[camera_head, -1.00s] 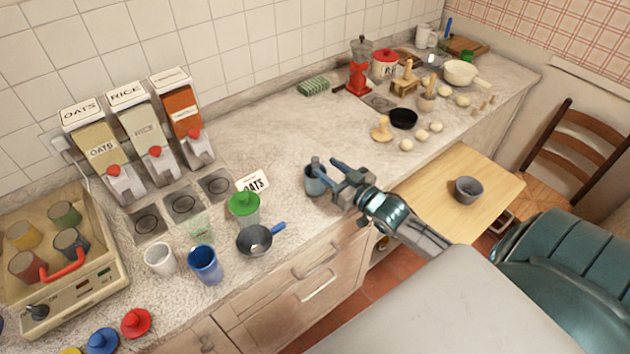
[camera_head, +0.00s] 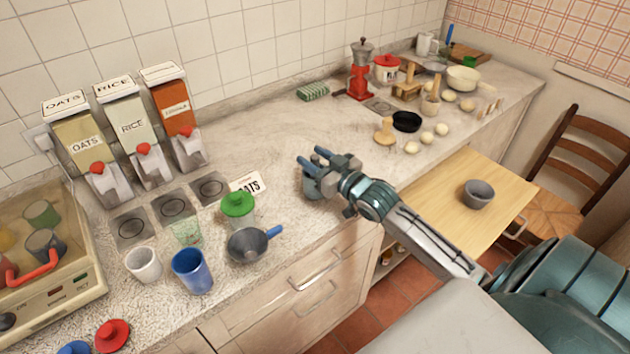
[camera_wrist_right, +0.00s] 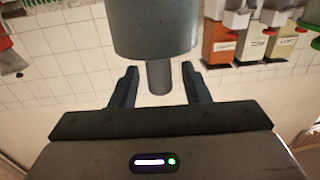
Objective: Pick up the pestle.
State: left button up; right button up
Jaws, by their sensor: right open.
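A grey cup-like mortar (camera_head: 311,188) stands near the front edge of the counter. In the head view my right gripper covers much of it. In the right wrist view, which looks upside down, the grey mortar (camera_wrist_right: 155,30) fills the top. A grey rod, seemingly the pestle (camera_wrist_right: 159,77), sticks out of it. My right gripper (camera_head: 313,158) is open, its fingers on either side of the rod in the wrist view (camera_wrist_right: 160,70). My left gripper is not in view.
A green-lidded cup (camera_head: 238,208), a dark funnel-like pan (camera_head: 249,246) and a blue cup (camera_head: 192,271) stand left of the gripper.

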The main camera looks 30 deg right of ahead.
grip_shut()
jog(key=shift+r, duration=0.1)
